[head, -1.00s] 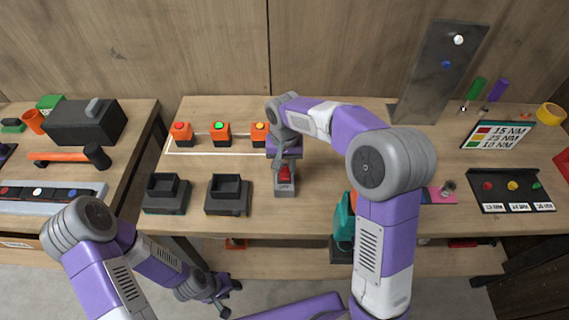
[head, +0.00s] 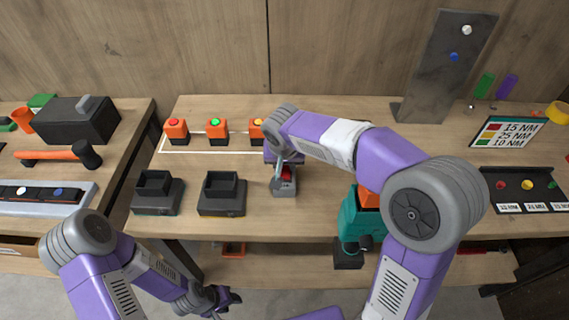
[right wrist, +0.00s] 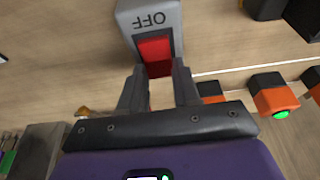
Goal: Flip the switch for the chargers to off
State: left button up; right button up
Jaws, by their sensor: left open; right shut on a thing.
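The switch (head: 284,186) is a grey box with a red rocker, on the bench in the head view. In the right wrist view the switch (right wrist: 150,17) shows the word OFF, upside down, beside the red rocker (right wrist: 155,50). My right gripper (right wrist: 160,75) has its fingertips on both sides of the rocker and is shut on it. In the head view my right wrist hides part of the switch. Two black chargers (head: 157,192) (head: 222,193) stand left of the switch. My left gripper (head: 228,298) is open and empty, low in front of the bench.
Orange batteries with red (head: 175,130), green (head: 216,129) and yellow (head: 257,130) lights stand behind the chargers. A teal drill (head: 355,222) stands right of the switch, near my right forearm. A tilted metal plate (head: 447,65) and a torque sign (head: 506,132) are at right.

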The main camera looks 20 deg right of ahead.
aim_at(285, 177)
jog(key=o, duration=1.1)
jog(key=shift+c, duration=0.2)
jog(key=shift+p+v, duration=1.15)
jog(key=shift+v, duration=2.65)
